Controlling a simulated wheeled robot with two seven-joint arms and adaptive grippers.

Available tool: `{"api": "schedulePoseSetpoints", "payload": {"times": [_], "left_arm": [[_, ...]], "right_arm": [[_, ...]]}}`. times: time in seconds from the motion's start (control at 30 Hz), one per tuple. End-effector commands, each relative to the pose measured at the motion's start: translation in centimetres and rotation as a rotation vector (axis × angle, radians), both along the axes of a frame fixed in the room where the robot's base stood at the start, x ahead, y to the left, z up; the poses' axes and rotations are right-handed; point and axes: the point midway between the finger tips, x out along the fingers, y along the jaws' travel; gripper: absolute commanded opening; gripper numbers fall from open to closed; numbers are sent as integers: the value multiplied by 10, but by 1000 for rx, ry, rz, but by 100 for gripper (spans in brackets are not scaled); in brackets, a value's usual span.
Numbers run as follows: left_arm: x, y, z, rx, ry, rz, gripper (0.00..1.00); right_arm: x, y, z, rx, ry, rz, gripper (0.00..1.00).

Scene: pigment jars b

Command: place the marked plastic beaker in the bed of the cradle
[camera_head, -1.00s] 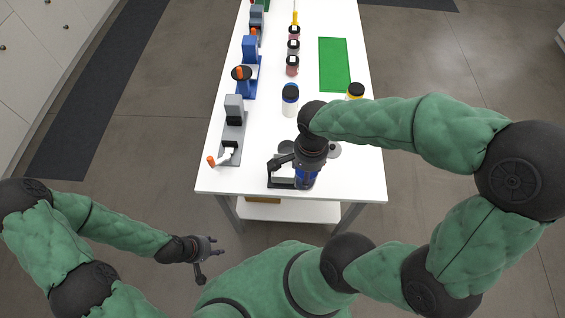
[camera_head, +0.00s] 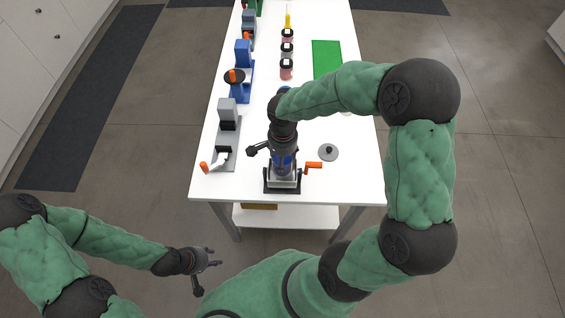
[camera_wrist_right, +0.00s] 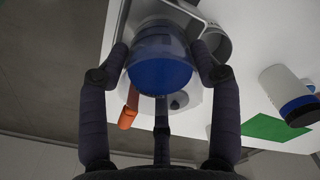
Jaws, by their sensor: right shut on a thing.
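My right gripper (camera_head: 283,155) is shut on the plastic beaker (camera_wrist_right: 160,72), which looks clear with a blue end facing the wrist camera. The beaker's blue also shows in the head view (camera_head: 287,161); any mark on it is not readable. The cradle (camera_head: 282,186) is a dark and grey stand with an orange crank (camera_head: 314,165) at the table's near edge. The gripper and beaker are over the cradle and hide most of its bed; I cannot tell whether they touch. My left gripper (camera_head: 207,261) is open and empty, off the table at the lower left.
A grey disc with a dark knob (camera_head: 328,152) lies right of the cradle. Grey (camera_head: 227,138) and blue (camera_head: 241,80) stands line the left edge. Several dark-lidded jars (camera_head: 286,69) stand farther back, near a green mat (camera_head: 326,58). A white-and-blue jar (camera_wrist_right: 288,95) shows in the wrist view.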

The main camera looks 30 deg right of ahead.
Motion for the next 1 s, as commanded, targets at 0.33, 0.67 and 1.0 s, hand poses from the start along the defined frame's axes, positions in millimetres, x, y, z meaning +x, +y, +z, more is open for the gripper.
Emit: {"api": "schedulePoseSetpoints", "payload": {"times": [0.33,0.67,1.0], "left_arm": [[0,0,-9,0,0,0,40],[0,0,-13,0,0,0,40],[0,0,-12,0,0,0,40]], "right_arm": [[-1,0,-24,0,2,0,23],[-2,0,-28,0,3,1,87],[-2,0,-27,0,3,1,87]]}}
